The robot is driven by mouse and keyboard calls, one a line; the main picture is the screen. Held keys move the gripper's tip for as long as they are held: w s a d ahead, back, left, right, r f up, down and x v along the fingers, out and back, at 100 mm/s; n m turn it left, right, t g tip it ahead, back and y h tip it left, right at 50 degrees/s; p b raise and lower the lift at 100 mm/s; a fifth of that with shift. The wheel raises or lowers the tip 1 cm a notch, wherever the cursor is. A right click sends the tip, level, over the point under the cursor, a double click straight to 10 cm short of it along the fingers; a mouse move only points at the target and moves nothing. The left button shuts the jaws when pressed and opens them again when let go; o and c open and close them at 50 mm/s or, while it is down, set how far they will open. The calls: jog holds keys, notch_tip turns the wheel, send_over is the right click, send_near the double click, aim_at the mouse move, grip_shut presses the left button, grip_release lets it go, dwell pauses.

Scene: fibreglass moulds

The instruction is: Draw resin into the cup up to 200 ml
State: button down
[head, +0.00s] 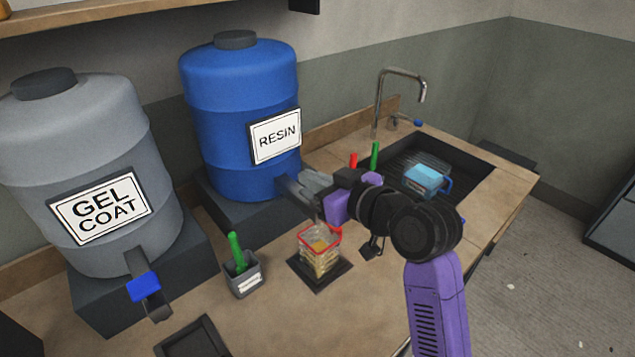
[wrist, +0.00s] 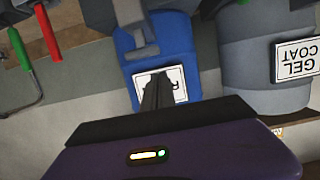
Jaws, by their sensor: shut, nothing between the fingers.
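The blue resin drum (head: 238,130) stands on a dark stand at the back, with its RESIN label facing out. A clear cup (head: 320,262) with a red rim stands upright on a dark square pad (head: 308,280) below the drum's front. Yellowish contents show in it; its level marks are too small to read. My gripper (head: 300,185) is shut and empty at the drum's lower front, above and behind the cup. It hides most of the resin tap. In the wrist view my shut fingers (wrist: 157,92) overlap the upside-down label on the blue drum (wrist: 180,45).
The grey gel coat drum (head: 85,170) with a blue tap handle (head: 143,287) stands at left. A small holder (head: 243,280) with a green-handled tool is left of the cup. Red (head: 353,160) and green (head: 375,155) handles stand near the sink (head: 470,160), which holds a blue item (head: 425,180).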

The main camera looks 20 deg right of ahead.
jog(key=b+v, duration=0.1)
jog(key=v, duration=0.8)
jog(key=shift+s+b, duration=0.3)
jog(key=shift+s, duration=0.05)
jog(key=shift+d, duration=0.15)
jog(key=shift+s+d+r+b, duration=0.25)
jog(key=shift+d+r, duration=0.25)
jog(key=shift+d, duration=0.05)
jog(key=shift+s+d+r+b, duration=0.2)
jog(key=shift+s+d+r, duration=0.1)
jog(key=shift+d+r, duration=0.25)
